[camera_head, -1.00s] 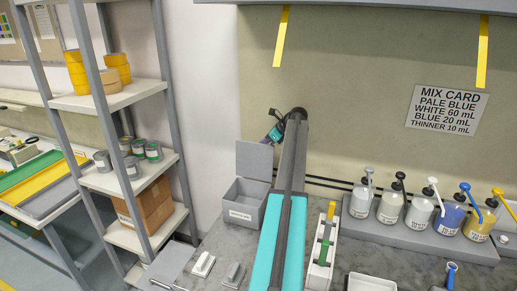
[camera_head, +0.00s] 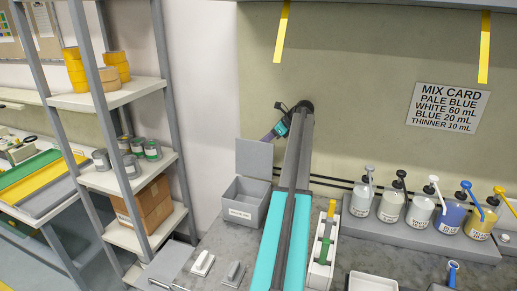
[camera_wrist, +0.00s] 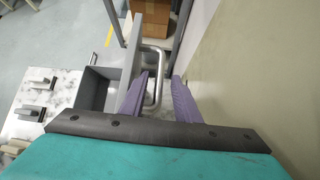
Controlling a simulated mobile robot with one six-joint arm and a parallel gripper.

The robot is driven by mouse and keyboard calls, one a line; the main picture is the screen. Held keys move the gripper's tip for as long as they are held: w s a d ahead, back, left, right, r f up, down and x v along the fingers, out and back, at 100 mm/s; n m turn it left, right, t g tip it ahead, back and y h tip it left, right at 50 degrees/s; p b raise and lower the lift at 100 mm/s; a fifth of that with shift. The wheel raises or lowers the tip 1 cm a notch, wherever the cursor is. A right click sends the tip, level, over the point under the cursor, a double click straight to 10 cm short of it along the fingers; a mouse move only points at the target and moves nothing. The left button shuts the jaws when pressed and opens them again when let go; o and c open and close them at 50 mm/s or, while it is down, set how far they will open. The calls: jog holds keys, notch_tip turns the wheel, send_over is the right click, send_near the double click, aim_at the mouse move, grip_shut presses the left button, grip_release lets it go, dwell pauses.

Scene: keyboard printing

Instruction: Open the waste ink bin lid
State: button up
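The waste ink bin (camera_head: 245,213) is a grey open-topped box with a white label, on the bench in the head view. Its grey lid (camera_head: 254,160) stands upright at the back, and the bin's inside shows. In the wrist view the lid (camera_wrist: 131,50) appears nearly edge-on, with a silver U-shaped handle (camera_wrist: 158,62) on its wall-facing side. My gripper (camera_wrist: 162,76) has two purple fingers spread apart with nothing clamped between them. The left finger overlaps the handle's lower part; I cannot tell if they touch. In the head view my gripper (camera_head: 270,136) is beside the lid's upper right.
A shelf rack (camera_head: 130,180) with tins and cardboard boxes stands to the left. The wall is close on the right in the wrist view. Several pump bottles (camera_head: 422,207) stand right of my arm. A white holder (camera_head: 322,250) with coloured tools stands close to my arm.

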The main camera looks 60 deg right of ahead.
jog(key=b+v, duration=0.1)
jog(key=v, duration=0.9)
jog(key=shift+s+r, duration=0.15)
jog(key=shift+s, duration=0.1)
